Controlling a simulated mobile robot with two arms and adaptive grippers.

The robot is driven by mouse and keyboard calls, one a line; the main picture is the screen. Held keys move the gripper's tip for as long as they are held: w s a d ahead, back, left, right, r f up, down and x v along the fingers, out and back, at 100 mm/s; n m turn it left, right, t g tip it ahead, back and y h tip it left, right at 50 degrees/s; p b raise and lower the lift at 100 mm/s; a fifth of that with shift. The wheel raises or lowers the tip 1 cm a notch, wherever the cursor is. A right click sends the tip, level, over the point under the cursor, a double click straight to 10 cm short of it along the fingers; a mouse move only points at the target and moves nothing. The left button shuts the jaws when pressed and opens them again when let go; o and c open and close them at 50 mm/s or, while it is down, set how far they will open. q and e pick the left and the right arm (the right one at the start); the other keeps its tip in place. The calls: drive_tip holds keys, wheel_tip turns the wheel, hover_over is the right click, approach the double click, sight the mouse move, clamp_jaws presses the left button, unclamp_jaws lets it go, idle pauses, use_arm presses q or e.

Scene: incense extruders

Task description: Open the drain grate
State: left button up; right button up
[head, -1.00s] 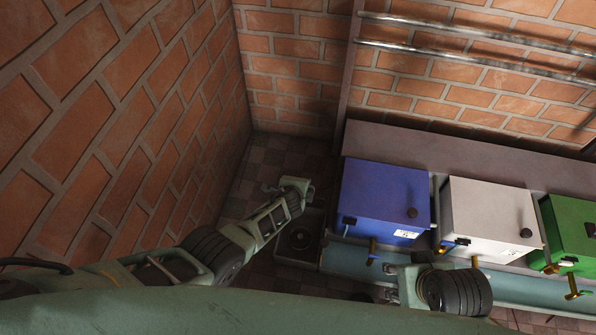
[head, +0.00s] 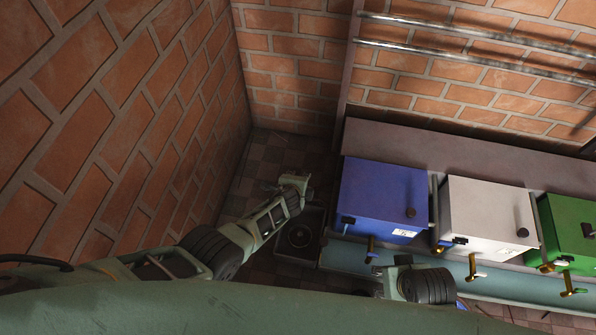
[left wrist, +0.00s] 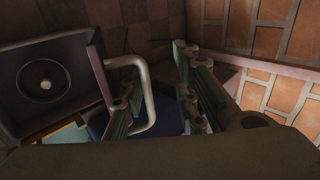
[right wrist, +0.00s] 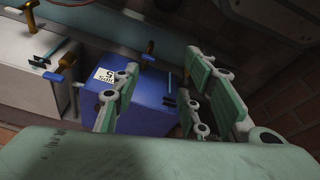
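The drain grate (left wrist: 98,66) shows in the left wrist view as a thin plate seen almost edge-on, tilted up beside the dark square drain basin (left wrist: 12,75). A pale loop handle (left wrist: 150,95) sticks out from it. My left gripper (left wrist: 160,88) is open with its fingers on either side of the handle's outer bar; the left finger appears inside the loop. Contact cannot be told. In the head view my left gripper (head: 298,186) is just above the basin (head: 299,236). My right gripper (right wrist: 160,85) is open and empty, before the blue box.
A blue box (head: 383,200), a white box (head: 487,215) and a green box (head: 570,232) with brass taps stand along the right. Brick walls (head: 120,120) close off the left and back. Checkered floor (head: 285,160) is clear behind the basin.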

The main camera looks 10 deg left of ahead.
use_arm(q)
drive_tip(key=shift+s+r+p, duration=0.15)
drive_tip(key=shift+r+p, duration=1.35)
drive_tip(key=shift+r, duration=0.2)
drive_tip(key=shift+s+r+p, duration=0.1)
drive_tip(key=shift+r+p, duration=1.4)
drive_tip(key=shift+r, duration=0.15)
use_arm(e)
drive_tip(key=s+f, duration=0.5)
drive_tip(key=f, duration=0.3)
drive_tip(key=s+d+f+g, duration=0.1)
drive_tip(key=s+f, duration=0.4)
drive_tip(key=f, duration=0.4)
drive_tip(key=shift+f, duration=0.2)
drive_tip(key=shift+w+r, duration=0.1)
drive_tip(key=shift+w, duration=0.05)
use_arm(q)
drive_tip(key=shift+s, duration=0.1)
drive_tip(key=v, duration=0.7)
drive_tip(key=shift+s+r, duration=0.25)
drive_tip(key=shift+r, duration=0.05)
